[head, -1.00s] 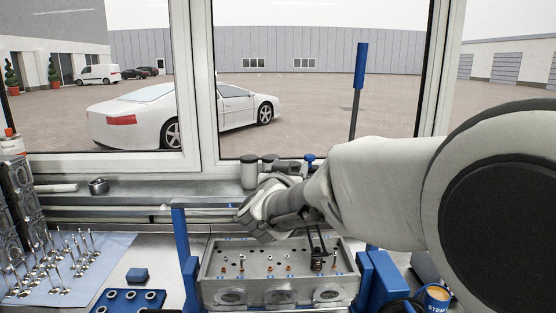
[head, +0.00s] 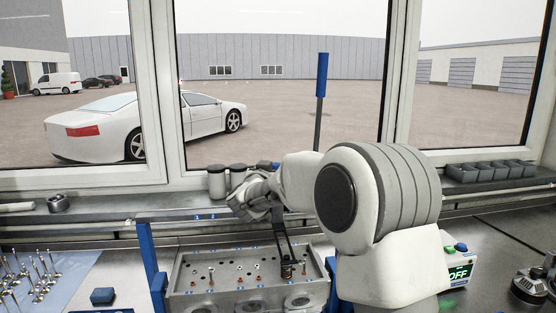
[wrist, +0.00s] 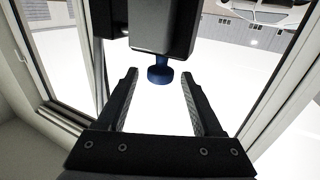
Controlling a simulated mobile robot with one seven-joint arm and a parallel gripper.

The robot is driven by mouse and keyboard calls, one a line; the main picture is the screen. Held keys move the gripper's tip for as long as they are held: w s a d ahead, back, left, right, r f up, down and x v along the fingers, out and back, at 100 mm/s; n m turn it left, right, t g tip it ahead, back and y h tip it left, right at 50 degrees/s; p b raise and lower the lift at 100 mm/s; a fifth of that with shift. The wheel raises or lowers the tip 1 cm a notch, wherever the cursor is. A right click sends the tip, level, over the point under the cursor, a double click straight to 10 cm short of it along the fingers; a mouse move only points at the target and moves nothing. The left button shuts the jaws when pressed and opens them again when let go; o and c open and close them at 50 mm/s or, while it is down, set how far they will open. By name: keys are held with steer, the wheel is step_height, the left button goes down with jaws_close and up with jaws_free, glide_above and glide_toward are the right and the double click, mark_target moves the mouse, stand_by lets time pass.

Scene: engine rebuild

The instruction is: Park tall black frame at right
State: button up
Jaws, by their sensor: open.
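The tall black frame (head: 280,232) stands on the right part of the grey cylinder head (head: 190,278), its foot around a small spring-like part. In the wrist view my gripper (wrist: 159,76) is open. A blue knob (wrist: 159,74) on a dark block (wrist: 163,30) appears between the fingertips; neither finger visibly touches it. I cannot tell if this block belongs to the frame.
Jars (head: 217,183) stand on the window ledge. Blue posts (head: 151,262) flank the cylinder head. At right are an OFF display box (head: 460,270), dark bins (head: 490,171) and a black device (head: 535,284), with bare bench between.

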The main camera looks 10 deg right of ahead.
steer(key=x, duration=0.4)
steer(key=shift+w+d, duration=0.1)
steer(key=shift+w, duration=0.15)
jaws_close()
stand_by(1.3)
